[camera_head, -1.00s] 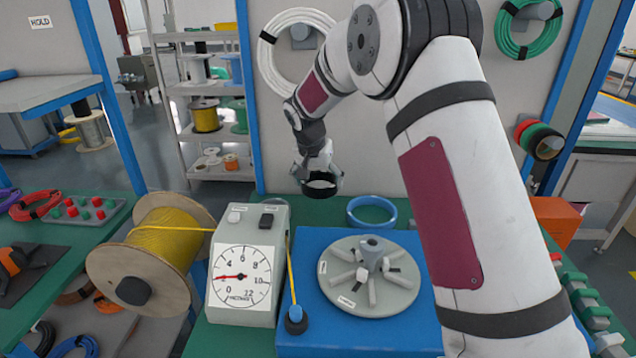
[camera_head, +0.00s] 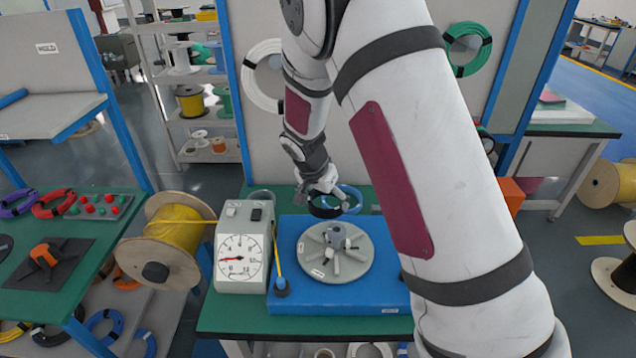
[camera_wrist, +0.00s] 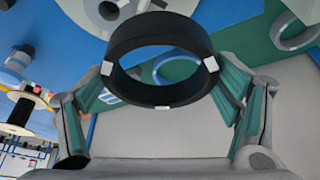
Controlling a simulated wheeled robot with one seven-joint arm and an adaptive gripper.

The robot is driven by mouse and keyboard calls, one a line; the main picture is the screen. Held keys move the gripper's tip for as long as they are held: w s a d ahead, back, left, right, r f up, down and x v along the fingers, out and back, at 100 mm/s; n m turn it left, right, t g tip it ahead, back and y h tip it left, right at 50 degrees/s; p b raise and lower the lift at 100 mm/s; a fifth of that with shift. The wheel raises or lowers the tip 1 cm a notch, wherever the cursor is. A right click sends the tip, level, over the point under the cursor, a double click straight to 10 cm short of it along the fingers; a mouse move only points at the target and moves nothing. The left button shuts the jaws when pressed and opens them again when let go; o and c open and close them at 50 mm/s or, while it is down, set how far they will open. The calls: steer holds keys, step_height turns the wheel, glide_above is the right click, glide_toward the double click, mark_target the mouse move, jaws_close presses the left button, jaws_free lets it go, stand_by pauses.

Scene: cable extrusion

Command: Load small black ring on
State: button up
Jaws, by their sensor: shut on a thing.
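My gripper (camera_head: 325,192) is shut on the small black ring (camera_head: 322,208), which hangs above the back edge of the blue platform. In the wrist view the black ring (camera_wrist: 160,97) sits between the two green-padded fingers and has small white marks on its rim. The round grey plate (camera_head: 318,269) lies on the blue platform (camera_head: 345,299), in front of the ring and apart from it. A grey hub with several radial arms (camera_head: 336,241) stands at the plate's middle. The grey plate also shows at the top of the wrist view (camera_wrist: 85,14).
A blue ring (camera_head: 356,197) lies behind the platform, partly overlapped by the held ring in the head view. A gauge box (camera_head: 240,258) and a yellow cable spool (camera_head: 178,236) stand to the left. A blue-based post (camera_head: 281,287) guides the yellow cable at the platform's left.

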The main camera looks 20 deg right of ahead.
mark_target(336, 219)
steer(key=shift+m, duration=0.3)
steer(key=s, duration=0.1)
steer(key=s+r+p, duration=0.1)
steer(key=s, duration=0.1)
steer(key=s+r+p, duration=0.1)
steer(key=s, duration=0.1)
steer(key=shift+s+d+r, duration=0.1)
steer(key=shift+s+d, duration=0.05)
steer(key=shift+d, duration=0.2)
steer(key=shift+s+p, duration=0.3)
steer(key=shift+s, duration=0.05)
steer(key=shift+f+b, duration=0.75)
steer(key=shift+f, duration=1.4)
steer(key=shift+f+b, duration=0.75)
steer(key=shift+f, duration=2.3)
steer(key=shift+f, duration=0.5)
steer(key=o, duration=1.1)
steer(key=shift+c, duration=0.2)
